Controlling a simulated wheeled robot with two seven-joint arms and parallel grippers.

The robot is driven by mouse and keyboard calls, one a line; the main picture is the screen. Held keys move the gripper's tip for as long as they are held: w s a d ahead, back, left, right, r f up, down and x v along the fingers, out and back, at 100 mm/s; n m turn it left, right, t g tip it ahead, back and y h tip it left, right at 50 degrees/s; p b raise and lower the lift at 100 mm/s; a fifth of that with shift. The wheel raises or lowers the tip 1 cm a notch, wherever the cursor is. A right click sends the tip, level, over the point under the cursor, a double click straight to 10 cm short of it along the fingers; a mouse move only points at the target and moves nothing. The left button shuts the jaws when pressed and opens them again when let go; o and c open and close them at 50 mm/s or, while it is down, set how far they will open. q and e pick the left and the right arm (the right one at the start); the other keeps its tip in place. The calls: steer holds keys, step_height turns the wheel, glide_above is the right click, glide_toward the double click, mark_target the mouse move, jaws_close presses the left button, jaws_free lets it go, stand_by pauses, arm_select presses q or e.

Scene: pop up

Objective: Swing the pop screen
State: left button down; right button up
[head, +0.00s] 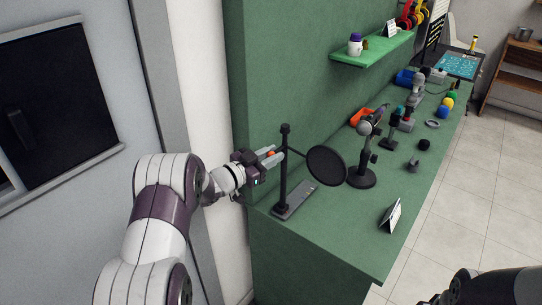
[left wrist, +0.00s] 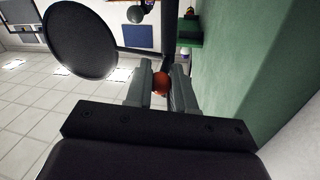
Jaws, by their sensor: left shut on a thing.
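The pop screen is a round black disc (head: 326,165) on a thin arm from a dark upright post (head: 284,180) with a flat grey base (head: 295,201), at the near end of the green counter. In the left wrist view the disc (left wrist: 80,40) fills the upper left. My left gripper (head: 275,156) reaches in from the left at the post. It is shut on an orange-red knob (head: 270,154), which also shows between the fingertips in the wrist view (left wrist: 160,83). The disc stands to the right of the post, apart from the fingers. My right gripper's fingers are not visible.
A microphone on a round-based stand (head: 363,160) is just right of the disc. A small white card (head: 390,215) stands at the counter's front edge. A green shelf (head: 370,48) juts from the green wall behind.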

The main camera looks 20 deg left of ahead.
arm_select(q)
steer(key=c, duration=1)
jaws_free()
steer(key=b+v, duration=0.2)
steer(key=v, duration=1)
steer(key=shift+s+a, duration=0.15)
steer(key=shift+s, duration=0.1)
